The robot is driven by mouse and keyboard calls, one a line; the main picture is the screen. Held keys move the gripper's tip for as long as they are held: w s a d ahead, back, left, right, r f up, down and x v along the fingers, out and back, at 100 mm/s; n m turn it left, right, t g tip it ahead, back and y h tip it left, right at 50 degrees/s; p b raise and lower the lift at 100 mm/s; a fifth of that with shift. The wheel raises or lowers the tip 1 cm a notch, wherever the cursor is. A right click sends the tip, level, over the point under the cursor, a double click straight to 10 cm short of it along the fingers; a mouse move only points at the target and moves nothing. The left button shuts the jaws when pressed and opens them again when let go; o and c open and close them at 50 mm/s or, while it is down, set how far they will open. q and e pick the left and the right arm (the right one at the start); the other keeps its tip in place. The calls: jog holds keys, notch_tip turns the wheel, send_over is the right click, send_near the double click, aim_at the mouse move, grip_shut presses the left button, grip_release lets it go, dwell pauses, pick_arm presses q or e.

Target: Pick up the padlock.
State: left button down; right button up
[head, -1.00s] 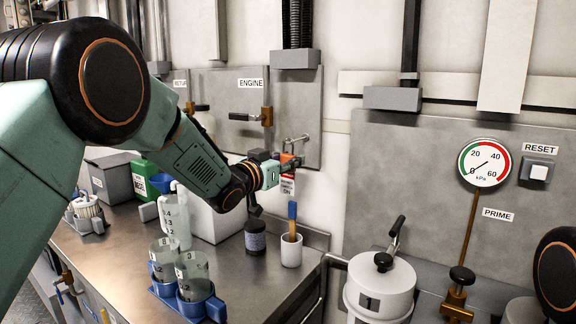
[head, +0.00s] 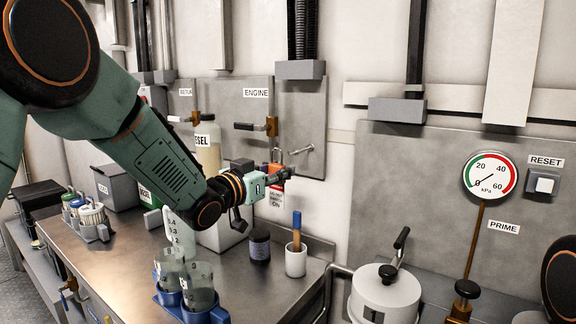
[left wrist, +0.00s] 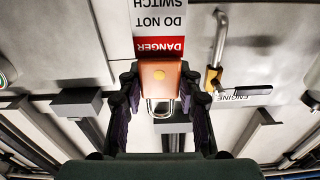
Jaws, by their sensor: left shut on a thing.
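The orange padlock (head: 276,169) has a metal shackle pointing up and a red and white danger tag (head: 275,196) below it. My left gripper (head: 284,174) is shut on the padlock's body. In the left wrist view, which is upside down, the padlock (left wrist: 160,76) sits between the two dark fingers (left wrist: 160,88), its shackle clear of them. A metal peg (head: 303,150) on the wall panel stands to the right of the shackle, apart from it in the head view. My right gripper is out of view.
The bench (head: 120,265) holds a blue carrier (head: 205,314) with beakers, a dark jar (head: 259,246) and a white cup (head: 296,261) with a brush. A brass valve handle (head: 271,126) is close to the padlock. A lidded white pot (head: 385,297) stands to the right.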

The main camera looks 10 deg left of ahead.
pick_arm(q)
jog(key=p+v, duration=0.1)
jog(key=v, duration=1)
jog(key=shift+s+a, duration=0.15)
jog(key=shift+s, duration=0.15)
jog(key=shift+f, duration=0.1)
